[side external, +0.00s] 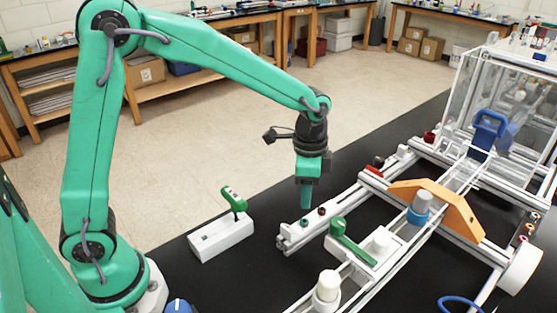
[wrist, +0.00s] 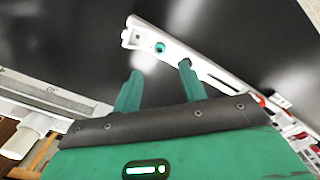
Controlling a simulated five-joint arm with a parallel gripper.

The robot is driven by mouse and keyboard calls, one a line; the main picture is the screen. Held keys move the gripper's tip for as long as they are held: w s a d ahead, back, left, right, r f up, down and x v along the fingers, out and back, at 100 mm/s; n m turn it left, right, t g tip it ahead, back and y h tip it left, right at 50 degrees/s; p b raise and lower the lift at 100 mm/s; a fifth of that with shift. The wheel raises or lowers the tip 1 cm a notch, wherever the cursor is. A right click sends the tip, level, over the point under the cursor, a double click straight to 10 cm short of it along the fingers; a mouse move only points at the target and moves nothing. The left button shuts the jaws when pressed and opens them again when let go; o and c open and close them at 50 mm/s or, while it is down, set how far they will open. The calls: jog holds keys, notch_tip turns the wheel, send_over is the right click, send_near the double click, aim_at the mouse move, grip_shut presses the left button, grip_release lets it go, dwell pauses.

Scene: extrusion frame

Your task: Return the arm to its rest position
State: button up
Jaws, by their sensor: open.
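My green arm reaches from the left over the black table in the side external view. My gripper (side external: 306,205) points down above the near-left end of the extrusion frame (side external: 318,227). In the wrist view my gripper (wrist: 160,75) shows two green fingers spread apart with nothing between them. Beyond the fingertips are the black table and a white frame bar (wrist: 205,66) with a teal round spot at its end. In the side view the two fingers overlap, and whether they touch the bar is unclear.
A white block with a green-handled tool (side external: 222,236) stands left of the gripper. A green lever (side external: 350,243), an orange bracket (side external: 440,203), a blue-collared cylinder (side external: 420,208) and a clear box (side external: 500,95) lie to the right. Black table surface (side external: 385,130) is bare behind the frame.

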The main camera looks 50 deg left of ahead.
jog(key=s+a+r+n+t, duration=0.2)
jog(key=s+a+r+n, duration=0.2)
jog(key=s, duration=0.5)
jog(key=s+a+r+n+t, duration=0.3)
jog(key=s+a+r+n, duration=0.2)
jog(key=s, duration=0.4)
notch_tip(320, 180, up, 3)
jog(key=shift+s+a+f+n+t, duration=0.2)
jog(key=shift+s+a+n+t, duration=0.1)
jog(key=shift+a, duration=0.45)
